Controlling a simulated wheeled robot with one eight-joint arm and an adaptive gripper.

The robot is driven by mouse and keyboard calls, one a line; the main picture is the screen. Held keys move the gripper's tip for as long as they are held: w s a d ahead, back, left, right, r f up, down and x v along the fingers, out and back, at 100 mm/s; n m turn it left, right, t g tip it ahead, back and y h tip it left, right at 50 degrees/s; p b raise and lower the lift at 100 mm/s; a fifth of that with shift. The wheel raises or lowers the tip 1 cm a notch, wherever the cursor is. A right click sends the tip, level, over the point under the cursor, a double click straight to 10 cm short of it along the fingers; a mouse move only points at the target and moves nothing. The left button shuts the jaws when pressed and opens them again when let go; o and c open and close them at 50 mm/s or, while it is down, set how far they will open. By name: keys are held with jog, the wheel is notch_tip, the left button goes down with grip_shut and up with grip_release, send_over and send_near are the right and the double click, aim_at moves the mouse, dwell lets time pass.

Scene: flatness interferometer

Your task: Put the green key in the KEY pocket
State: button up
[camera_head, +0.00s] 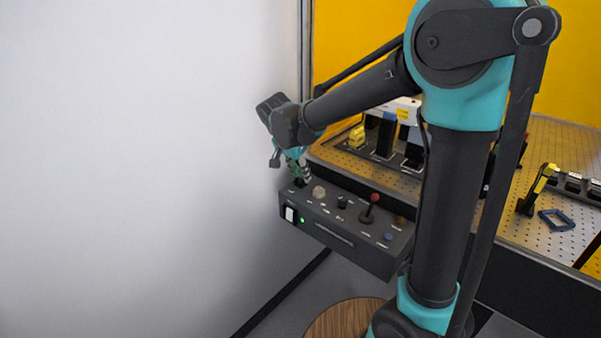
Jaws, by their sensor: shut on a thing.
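My gripper (303,174) points down over the far left end of a dark control box (345,225). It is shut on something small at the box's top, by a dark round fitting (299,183). The held thing is mostly hidden by the fingers; its place fits the green key, but I cannot make out its shape. I cannot tell whether it is still seated in the fitting. No pocket marked KEY can be read in this view.
The box top carries a pale knob (319,192), a red-tipped lever (370,207) and a blue button (388,237). A perforated table (545,150) stands behind, with a yellow-black clamp (537,190) and a blue frame (556,219). A white wall (130,170) is at left.

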jog(key=shift+f, duration=0.45)
dwell(0.4)
jog(key=o, duration=1.2)
jog(key=shift+r, duration=3.5)
jog(key=shift+s, duration=0.1)
